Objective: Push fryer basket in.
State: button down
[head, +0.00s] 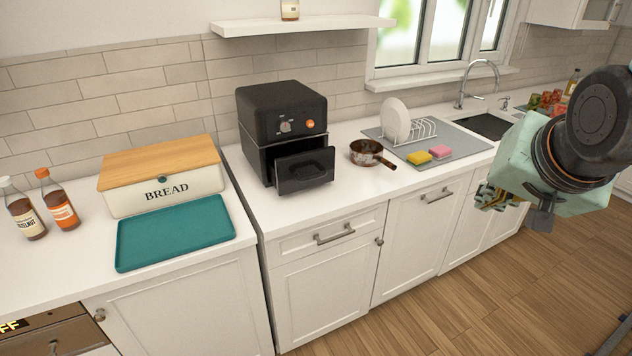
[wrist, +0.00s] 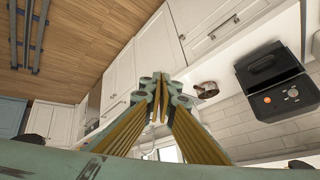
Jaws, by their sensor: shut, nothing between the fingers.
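The black air fryer (head: 282,120) stands on the white counter, with a silver knob and an orange button on its front. Its fryer basket (head: 304,170) sticks out at the front, partly pulled out, with a handle on its face. In the wrist view the fryer (wrist: 285,98) is at the right, with the basket (wrist: 268,66) jutting from it. My gripper (head: 484,197) is at the right of the head view, in front of the counter and well apart from the fryer. In the wrist view its fingers (wrist: 159,80) meet at the tips, shut and empty.
A small brown pan (head: 367,153) sits just right of the fryer. Beyond it are a grey mat (head: 455,148) with a dish rack, plate and sponges. A teal tray (head: 175,233) and a bread box (head: 150,190) stand at left. The counter before the basket is clear.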

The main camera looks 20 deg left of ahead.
aim_at(286, 182)
jog(key=w+a+f+m+t+y+p, duration=0.1)
jog(key=w+a+f+y, duration=0.15)
jog(key=w+a, duration=0.35)
jog(key=w+a+f+t+y+p, duration=0.1)
jog(key=w+a+f, duration=0.35)
jog(key=a, duration=0.45)
jog(key=w+a+f+m+t+y, duration=0.1)
jog(key=w+a+f+y, duration=0.15)
jog(key=w+a, duration=0.4)
jog(key=s+a+f+m+y+p, duration=0.1)
jog(key=s+a+f+m+y, duration=0.1)
jog(key=a+f, duration=0.4)
jog(key=s+a+f+m+t+y+p, duration=0.1)
jog(key=s+a+f+y, duration=0.3)
jog(key=a, duration=0.8)
jog(key=shift+s+a+f+m+p, duration=0.15)
jog(key=shift+s+f+m+p, duration=0.25)
jog(key=shift+s+f+m, duration=0.55)
jog(key=shift+a+r+n, duration=0.1)
jog(key=shift+n, duration=0.15)
jog(key=shift+x, duration=6.8)
jog(key=shift+w+r, duration=0.1)
jog(key=shift+w, duration=0.1)
